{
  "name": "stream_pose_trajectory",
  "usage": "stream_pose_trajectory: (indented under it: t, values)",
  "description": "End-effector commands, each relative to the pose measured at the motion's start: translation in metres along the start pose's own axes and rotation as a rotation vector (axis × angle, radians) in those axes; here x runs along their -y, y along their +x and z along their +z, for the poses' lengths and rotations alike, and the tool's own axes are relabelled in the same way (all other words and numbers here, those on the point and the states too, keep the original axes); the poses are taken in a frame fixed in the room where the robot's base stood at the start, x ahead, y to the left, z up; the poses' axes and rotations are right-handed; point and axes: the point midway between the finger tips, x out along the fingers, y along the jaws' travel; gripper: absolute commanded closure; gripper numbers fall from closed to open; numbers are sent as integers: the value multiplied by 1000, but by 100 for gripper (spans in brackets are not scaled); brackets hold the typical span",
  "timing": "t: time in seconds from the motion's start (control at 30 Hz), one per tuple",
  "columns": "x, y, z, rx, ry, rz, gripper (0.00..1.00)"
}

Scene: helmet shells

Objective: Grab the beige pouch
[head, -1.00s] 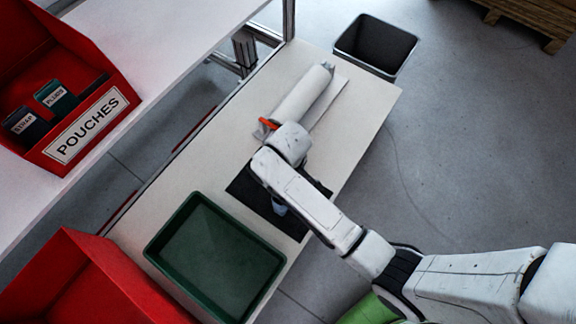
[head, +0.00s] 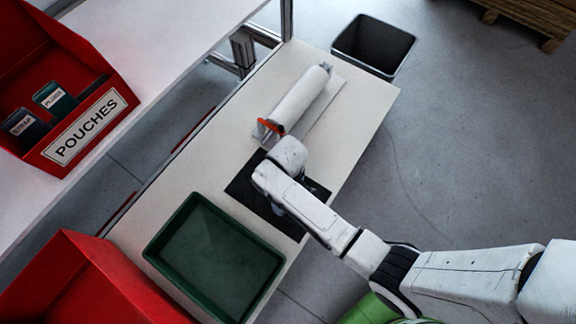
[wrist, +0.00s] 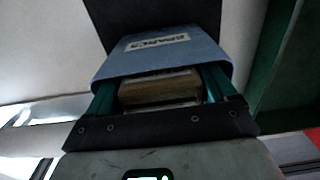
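In the wrist view a blue-grey pouch (wrist: 165,50) with a white label, seemingly reading SPARES, lies over or just above the dark mat (wrist: 150,12). A beige-brown block-like piece (wrist: 160,90) shows at its near end; I cannot tell whether it is part of the pouch. My gripper (wrist: 168,84) has its two teal fingers spread wide, one on each side of this piece. The fingertips are hidden behind the pouch edge, so contact is unclear. In the head view my wrist is over the dark mat (head: 250,198) and hides the pouch and fingers.
A green tray (head: 165,240) stands beside the mat on the white table (head: 345,135). A white roll (head: 302,98) with an orange part lies behind. A red POUCHES bin (head: 40,160) holds dark STRAP and teal PLUGS pouches. A grey bin (head: 375,68) stands beyond the table.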

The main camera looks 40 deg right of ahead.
Motion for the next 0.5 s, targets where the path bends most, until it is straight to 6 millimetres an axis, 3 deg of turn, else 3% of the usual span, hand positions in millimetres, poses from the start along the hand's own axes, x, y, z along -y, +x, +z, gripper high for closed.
stream_pose_trajectory:
  t: [0.27, 0.5]
  values:
    - [0, 0, 0, 1, 0, 0, 47]
    - [0, -1, 0, 0, 0, 0, 48]
